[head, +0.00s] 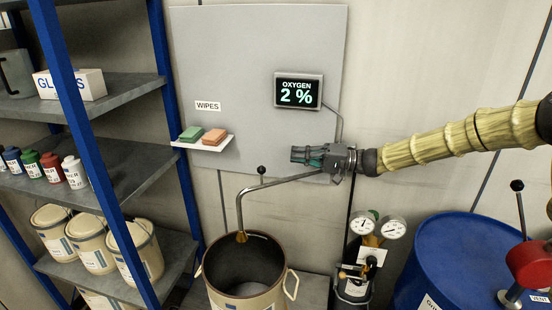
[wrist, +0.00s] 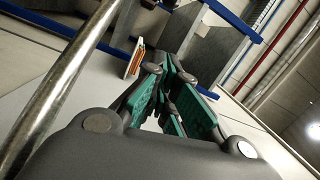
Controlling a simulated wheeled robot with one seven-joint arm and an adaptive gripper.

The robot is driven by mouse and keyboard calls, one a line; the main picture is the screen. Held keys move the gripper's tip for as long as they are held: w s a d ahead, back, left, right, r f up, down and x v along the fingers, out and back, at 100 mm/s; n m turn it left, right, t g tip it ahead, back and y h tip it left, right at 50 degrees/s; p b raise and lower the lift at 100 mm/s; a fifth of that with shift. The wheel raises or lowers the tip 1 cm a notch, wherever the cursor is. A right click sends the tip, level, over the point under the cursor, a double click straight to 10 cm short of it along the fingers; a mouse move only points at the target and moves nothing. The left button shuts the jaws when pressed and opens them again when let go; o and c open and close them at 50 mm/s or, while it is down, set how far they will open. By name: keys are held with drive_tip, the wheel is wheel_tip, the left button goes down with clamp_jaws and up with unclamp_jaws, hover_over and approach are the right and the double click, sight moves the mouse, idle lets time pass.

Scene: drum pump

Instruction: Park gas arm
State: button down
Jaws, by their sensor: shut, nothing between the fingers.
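The gas arm (head: 285,180) is a thin metal tube with a black ball knob (head: 262,170) standing on it. Its left end bends down to a brass nozzle (head: 241,237) at the mouth of an open beige drum (head: 214,275). My gripper (head: 294,154) is shut and empty, pointing left above the tube, to the right of and higher than the knob. In the wrist view the green-padded fingers (wrist: 172,105) show, and a shiny metal tube (wrist: 62,85) runs close along the left. I cannot tell whether my gripper touches the tube.
A small shelf (head: 213,147) holds sponges. A gas bottle with two gauges (head: 363,226) and a blue drum (head: 445,262) stand right. A blue-framed rack (head: 75,110) fills the left.

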drive_tip(key=w+a+p, duration=0.2)
drive_tip(key=a+p, duration=0.3)
drive_tip(key=a, duration=0.5)
drive_tip(key=s, duration=0.1)
drive_tip(key=s+p, duration=0.2)
drive_tip(key=shift+s+d+f, duration=0.3)
drive_tip(key=shift+s, duration=0.05)
drive_tip(key=shift+d, duration=0.15)
